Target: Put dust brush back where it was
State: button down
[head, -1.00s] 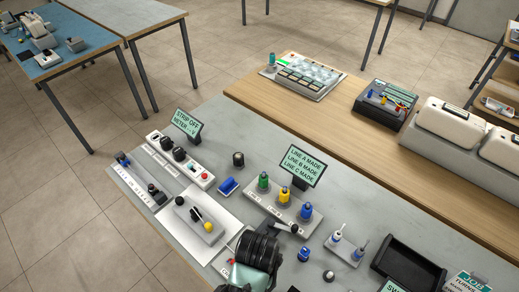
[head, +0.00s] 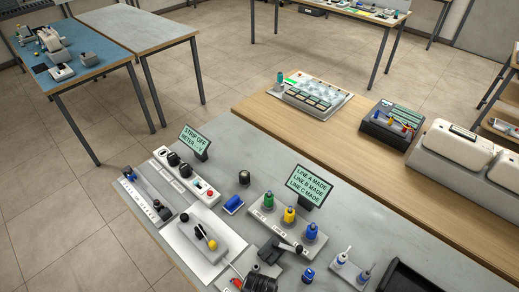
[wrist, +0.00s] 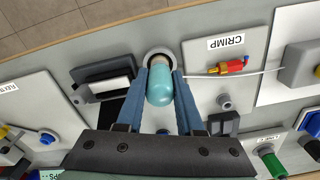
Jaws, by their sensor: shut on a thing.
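The dust brush is most likely the teal, rounded piece (wrist: 166,90) with a pale end in the wrist view. My gripper (wrist: 160,74) is shut on it, with one blue finger on each side. The brush's pale end lies over a round, light-rimmed holder (wrist: 160,52) on the grey bench. I cannot tell whether the end is inside the holder or above it. In the head view my black ribbed wrist shows only at the bottom edge, and the fingers and brush are out of sight.
The bench edge is close beyond. A three-bottle rack (head: 285,220) and a sign (head: 309,186) stand farther back on the bench.

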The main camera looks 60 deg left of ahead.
jog(key=shift+f, duration=0.1)
jog(key=shift+f, duration=0.1)
jog(key=c, duration=0.5)
grip_release()
jog(key=shift+c, duration=0.2)
notch_tip(320, 180, up, 12)
jog(key=shift+r, duration=0.25)
